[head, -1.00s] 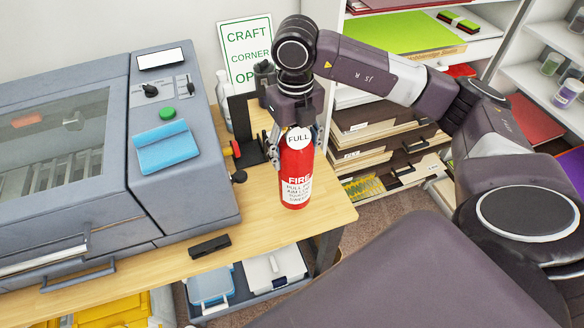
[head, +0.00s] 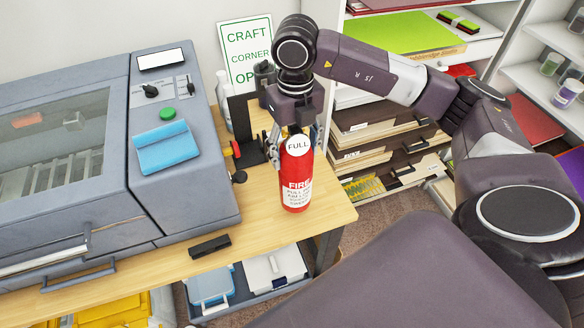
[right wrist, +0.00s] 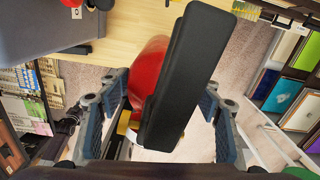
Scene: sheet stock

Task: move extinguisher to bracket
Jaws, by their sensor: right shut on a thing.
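The red fire extinguisher (head: 296,188) is upright over the right end of the wooden table, with a white FULL tag near its top. My right gripper (head: 297,130) comes down from above and is shut on its top. Whether its base touches the table I cannot tell. In the right wrist view the red body (right wrist: 150,72) and a black handle (right wrist: 185,75) show between the fingers (right wrist: 165,115). A black upright plate with a base, seemingly the bracket (head: 241,128), stands on the table behind and left of the extinguisher. My left gripper is not in view.
A large grey machine (head: 185,200) with a blue cloth fills the table's left. Bottles (head: 224,95) and a CRAFT CORNER sign (head: 247,45) stand behind the bracket. A small black block (head: 210,246) lies at the front edge. Shelves of sheets (head: 385,150) stand right. Bare table surrounds the extinguisher.

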